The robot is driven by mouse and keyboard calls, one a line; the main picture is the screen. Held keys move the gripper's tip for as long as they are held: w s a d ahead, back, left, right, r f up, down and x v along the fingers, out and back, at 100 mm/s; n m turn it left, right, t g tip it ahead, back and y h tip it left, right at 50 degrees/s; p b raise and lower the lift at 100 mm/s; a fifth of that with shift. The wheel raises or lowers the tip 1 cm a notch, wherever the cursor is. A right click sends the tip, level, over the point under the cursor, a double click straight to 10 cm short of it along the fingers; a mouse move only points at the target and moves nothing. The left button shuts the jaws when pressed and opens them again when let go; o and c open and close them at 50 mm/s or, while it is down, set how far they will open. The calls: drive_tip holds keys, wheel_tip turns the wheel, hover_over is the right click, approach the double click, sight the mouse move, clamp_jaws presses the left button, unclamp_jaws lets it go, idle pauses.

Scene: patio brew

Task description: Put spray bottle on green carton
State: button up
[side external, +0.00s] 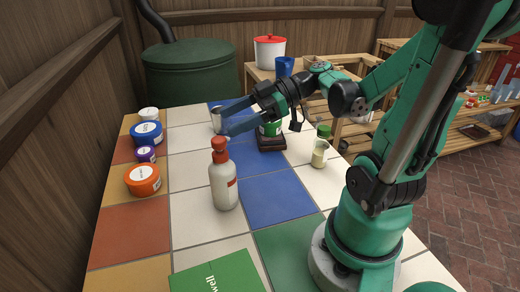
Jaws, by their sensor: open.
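The spray bottle (223,180) is white with an orange-red top and stands upright on the tiled table. The green carton (217,274) lies at the front edge of the picture, with white lettering on it and its lower part cut off. My gripper (222,128) is open above the far part of the table, behind the spray bottle in the picture. A small whitish item (216,119) shows by its fingertips; I cannot tell whether they touch it. The spray bottle and the carton are apart.
Several tubs, including a blue one (147,134) and an orange one (143,181), line the left side. A dark device with a green part (271,140) stands under my arm. A green-capped jar (320,152) is to the right. Tiles between bottle and carton are clear.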

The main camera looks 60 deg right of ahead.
sight(212, 164)
wheel_tip(212, 164, down, 3)
drive_tip(key=shift+r, duration=0.1)
drive_tip(key=shift+x, duration=2.85)
clamp_jaws()
